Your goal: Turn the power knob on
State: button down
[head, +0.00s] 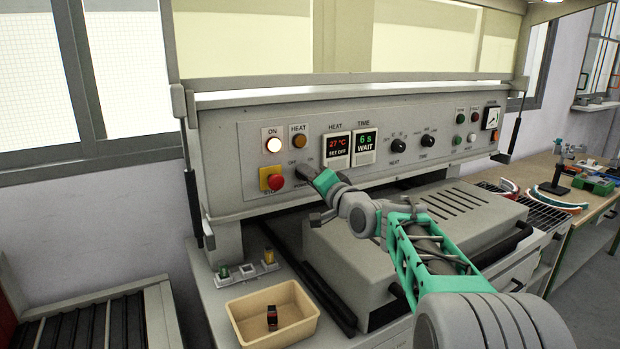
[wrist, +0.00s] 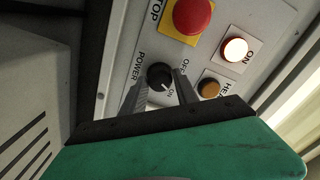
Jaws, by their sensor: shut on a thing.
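The power knob (wrist: 159,74) is a small black dial on the grey control panel, between the OFF and ON labels. In the wrist view its white mark appears to point towards ON. My gripper (wrist: 160,84) has one finger on each side of the knob and is shut on it. In the head view my gripper (head: 303,172) reaches the panel and mostly hides the knob. The white ON lamp (head: 273,145) is lit, and it also shows lit in the wrist view (wrist: 236,49).
The red STOP button (head: 275,182) on its yellow plate sits just left of my gripper. The amber HEAT lamp (head: 299,141) looks unlit. The heat display (head: 337,150) reads 27 °C and the time display (head: 365,147) reads WAIT. A cream tray (head: 240,333) stands below.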

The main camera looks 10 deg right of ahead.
jog(key=shift+m, duration=0.6)
jog(key=c, duration=0.9)
grip_release()
jog(key=shift+c, duration=0.2)
jog(key=shift+d, duration=0.1)
jog(key=b+v, duration=0.2)
jog(key=v, duration=0.5)
jog(key=shift+s, duration=0.35)
